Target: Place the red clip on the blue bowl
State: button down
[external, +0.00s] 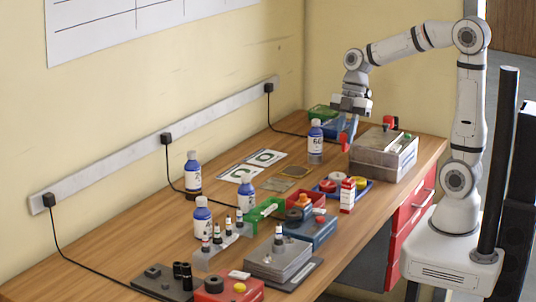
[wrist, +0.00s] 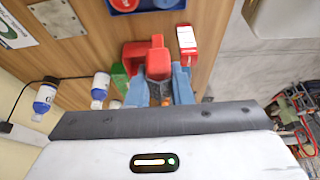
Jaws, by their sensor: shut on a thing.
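My gripper (external: 349,122) has blue fingers and hangs above the far part of the bench. In the wrist view the fingers (wrist: 161,86) are shut on the red clip (wrist: 158,64), which sticks out beyond their tips. In the external view the red clip (external: 345,141) shows below the fingers, near the grey box and clear of the bench. I cannot make out a blue bowl for sure. A shallow blue tray (external: 368,183) with red and yellow round pieces lies nearer.
A red and white carton (external: 348,195) stands beside the blue tray. Bottles, bins and fixtures crowd the near bench. Bare wood shows along the wall side.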

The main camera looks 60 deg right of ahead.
jog(key=f, duration=0.2)
jog(key=s+f, duration=0.1)
jog(key=f, duration=0.3)
jog(key=shift+s+d+f, duration=0.25)
jog(key=shift+d+f, duration=0.05)
jog(key=shift+f, duration=2)
jog(key=shift+f, duration=0.25)
jog(key=c, duration=1.3)
grip_release()
jog(key=shift+r, duration=0.1)
jog(key=shift+r, duration=0.1)
jog(key=shift+r, duration=0.2)
jog(key=v, duration=1.1)
jog(key=s+f+m+t+h, duration=0.2)
jog(key=s+m, duration=0.7)
jog(key=m, duration=0.9)
jog(key=shift+d+f+t+h, duration=0.3)
jog(key=shift+d+h, duration=0.15)
jog(key=shift+h, duration=0.75)
